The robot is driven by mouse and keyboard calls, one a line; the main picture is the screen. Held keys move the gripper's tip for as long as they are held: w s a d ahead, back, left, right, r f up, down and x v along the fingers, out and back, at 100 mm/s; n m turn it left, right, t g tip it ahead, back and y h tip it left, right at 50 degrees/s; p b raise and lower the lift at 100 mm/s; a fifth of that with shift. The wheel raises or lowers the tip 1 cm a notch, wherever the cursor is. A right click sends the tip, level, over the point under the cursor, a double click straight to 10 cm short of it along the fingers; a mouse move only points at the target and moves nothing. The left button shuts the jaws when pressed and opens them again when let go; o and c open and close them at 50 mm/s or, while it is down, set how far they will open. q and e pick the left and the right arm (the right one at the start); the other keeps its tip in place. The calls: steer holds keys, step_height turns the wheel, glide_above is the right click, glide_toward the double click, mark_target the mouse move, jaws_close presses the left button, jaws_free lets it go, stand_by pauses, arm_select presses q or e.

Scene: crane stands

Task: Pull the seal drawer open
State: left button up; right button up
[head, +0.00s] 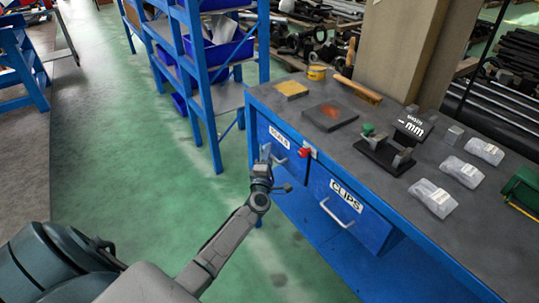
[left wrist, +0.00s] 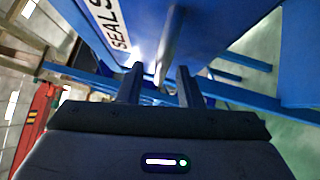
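The seal drawer (head: 279,138) is a blue front with a white SEALS label under the left end of the workbench. It looks shut. Its label also shows at the upper left of the left wrist view (left wrist: 108,22). The grey bar handle (left wrist: 168,48) shows in the left wrist view, just ahead of and partly between the fingertips. My left gripper (head: 266,158) is at the drawer front, its two fingers (left wrist: 158,78) apart with the handle's near end in the gap. Whether a finger touches the handle I cannot tell. My right gripper is not in view.
The CLIPS drawer (head: 345,206) with its own handle is to the right. A red knob (head: 304,152) sits between the drawers. Blue shelving (head: 207,90) stands behind left; green floor (head: 130,180) is open.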

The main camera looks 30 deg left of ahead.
arm_select(q)
steer(key=shift+x, duration=0.8)
jaws_close()
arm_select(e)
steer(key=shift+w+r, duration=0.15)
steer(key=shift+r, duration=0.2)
arm_select(q)
steer(key=shift+s, duration=0.1)
